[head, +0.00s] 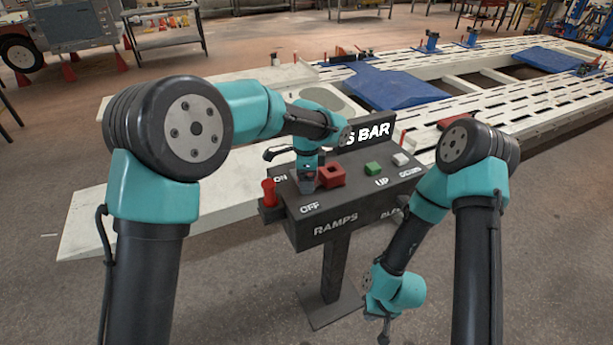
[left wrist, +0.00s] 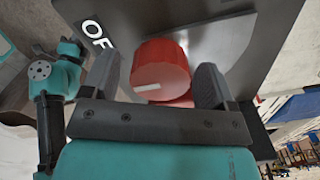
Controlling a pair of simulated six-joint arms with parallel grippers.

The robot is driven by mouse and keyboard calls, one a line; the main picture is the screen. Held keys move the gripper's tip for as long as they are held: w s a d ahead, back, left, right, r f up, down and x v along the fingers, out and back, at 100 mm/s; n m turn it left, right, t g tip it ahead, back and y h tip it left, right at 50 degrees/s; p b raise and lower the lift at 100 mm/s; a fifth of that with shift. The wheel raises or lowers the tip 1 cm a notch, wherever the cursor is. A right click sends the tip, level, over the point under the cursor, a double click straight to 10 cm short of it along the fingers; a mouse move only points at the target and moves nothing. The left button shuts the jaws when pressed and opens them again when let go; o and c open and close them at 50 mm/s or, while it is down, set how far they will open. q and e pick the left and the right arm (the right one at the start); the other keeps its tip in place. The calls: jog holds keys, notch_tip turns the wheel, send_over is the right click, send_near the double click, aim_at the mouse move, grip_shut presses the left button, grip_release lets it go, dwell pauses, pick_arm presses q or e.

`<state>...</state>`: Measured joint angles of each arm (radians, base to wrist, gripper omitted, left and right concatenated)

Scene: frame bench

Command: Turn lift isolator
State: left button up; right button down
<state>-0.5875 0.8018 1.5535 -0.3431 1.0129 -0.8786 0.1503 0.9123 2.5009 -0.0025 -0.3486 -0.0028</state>
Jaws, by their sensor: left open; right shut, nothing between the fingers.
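The red isolator knob (left wrist: 160,68) is a round red cylinder with a white mark on its side, seen in the left wrist view. It stands on the dark control box (head: 345,205), near the OFF lettering.
A red block with a hole (head: 331,174), a green button (head: 373,168) and a white button (head: 401,159) are on the box top. A red cylinder (head: 269,192) sits at its left side. The post (head: 335,265) stands on a floor plate. A slotted lift lies behind.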

pick_arm(q)
notch_tip(320, 180, up, 17)
jog(key=shift+r, duration=0.2)
dwell(0.7)
